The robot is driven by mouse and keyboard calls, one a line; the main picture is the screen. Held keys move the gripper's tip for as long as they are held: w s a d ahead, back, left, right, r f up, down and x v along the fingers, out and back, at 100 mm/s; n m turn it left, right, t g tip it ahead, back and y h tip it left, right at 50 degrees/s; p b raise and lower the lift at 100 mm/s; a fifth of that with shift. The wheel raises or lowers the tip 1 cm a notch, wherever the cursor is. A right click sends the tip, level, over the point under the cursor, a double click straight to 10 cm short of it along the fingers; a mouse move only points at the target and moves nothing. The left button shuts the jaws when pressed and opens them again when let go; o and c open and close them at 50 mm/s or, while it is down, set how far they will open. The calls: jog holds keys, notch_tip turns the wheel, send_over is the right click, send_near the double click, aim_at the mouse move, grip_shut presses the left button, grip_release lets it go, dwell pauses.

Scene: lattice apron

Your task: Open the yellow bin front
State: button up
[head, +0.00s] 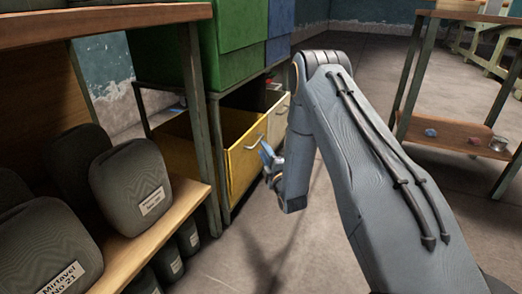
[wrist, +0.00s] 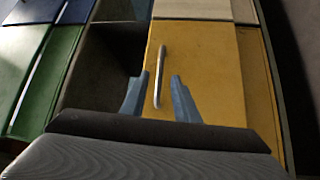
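The yellow bin front (head: 243,163) is low on the rack, with a pale bar handle (head: 257,142) on it. In the wrist view the yellow front (wrist: 205,65) fills the middle, and its handle (wrist: 161,62) runs lengthwise up the picture. My gripper (wrist: 160,77) is open, one blue finger on each side of the handle's lower part, with gaps visible on both sides. In the head view my gripper (head: 266,154) is close in front of the yellow front; whether it touches the handle cannot be told.
A pale bin front (head: 279,118) is beside the yellow one. Green (head: 240,25) and blue (head: 280,18) bins stand above. A wooden shelf (head: 150,235) with dark labelled containers is at the left, and a table (head: 455,135) at the right. Floor between is clear.

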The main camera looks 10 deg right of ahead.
jog(key=shift+b+x, duration=0.7)
jog(key=shift+x, duration=1.2)
grip_shut()
